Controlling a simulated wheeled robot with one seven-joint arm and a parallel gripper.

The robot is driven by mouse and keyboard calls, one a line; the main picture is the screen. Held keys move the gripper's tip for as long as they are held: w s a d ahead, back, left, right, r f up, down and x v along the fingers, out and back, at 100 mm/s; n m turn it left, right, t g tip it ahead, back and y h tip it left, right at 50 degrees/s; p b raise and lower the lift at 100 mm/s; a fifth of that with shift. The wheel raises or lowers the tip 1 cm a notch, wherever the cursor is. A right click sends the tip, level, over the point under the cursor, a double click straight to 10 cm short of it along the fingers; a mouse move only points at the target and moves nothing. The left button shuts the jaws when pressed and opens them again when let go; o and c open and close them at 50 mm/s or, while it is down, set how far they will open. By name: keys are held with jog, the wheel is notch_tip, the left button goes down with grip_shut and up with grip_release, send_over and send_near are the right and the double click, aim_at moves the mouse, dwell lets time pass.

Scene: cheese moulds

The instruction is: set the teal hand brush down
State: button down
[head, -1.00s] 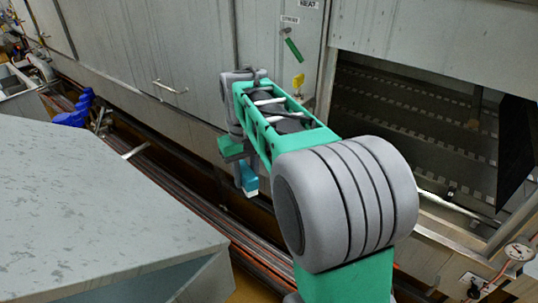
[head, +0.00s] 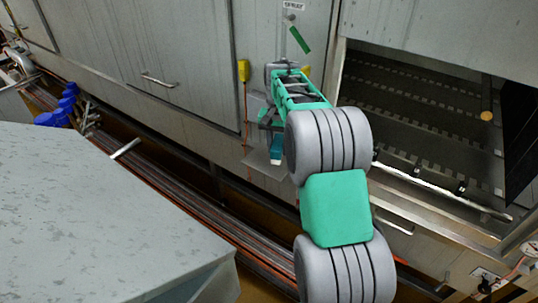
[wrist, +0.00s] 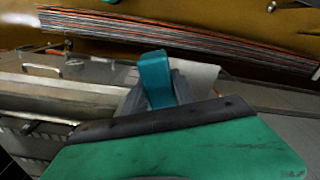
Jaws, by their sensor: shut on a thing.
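The teal hand brush (head: 276,158) hangs below my gripper (head: 277,146), in front of the grey machine panels in the head view. In the wrist view the brush (wrist: 156,78) points away from my gripper (wrist: 152,104), whose grey fingers are shut on it. My green gripper body covers the bottom of that view and hides the near end of the brush. A small pale grey plate (head: 266,174) lies just below the brush in the head view. I cannot tell whether the brush touches it.
A grey table (head: 110,220) fills the left. A bundle of pipes (head: 190,205) runs along the floor beside the machine. A dark opening with a slatted belt (head: 420,120) is at the right. A yellow box (head: 243,70) with a cord hangs on the panel.

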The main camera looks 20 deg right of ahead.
jog(key=w+f, duration=0.2)
jog(key=w, duration=0.1)
jog(key=w+f+p, duration=0.1)
jog(key=w+f, duration=0.2)
jog(key=w+f+p, duration=0.1)
jog(key=w+f, duration=0.1)
jog(key=w, duration=0.1)
jog(key=shift+w+d+f, duration=0.1)
jog(key=shift+d+f, duration=0.05)
jog(key=shift+f, duration=0.15)
notch_tip(320, 180, down, 3)
jog(key=shift+w+f+p, duration=0.1)
jog(key=shift+w+p, duration=0.05)
jog(key=shift+p, duration=0.6)
jog(key=shift+f+b, duration=0.35)
jog(key=c, duration=1)
grip_release()
jog(key=shift+r, duration=0.1)
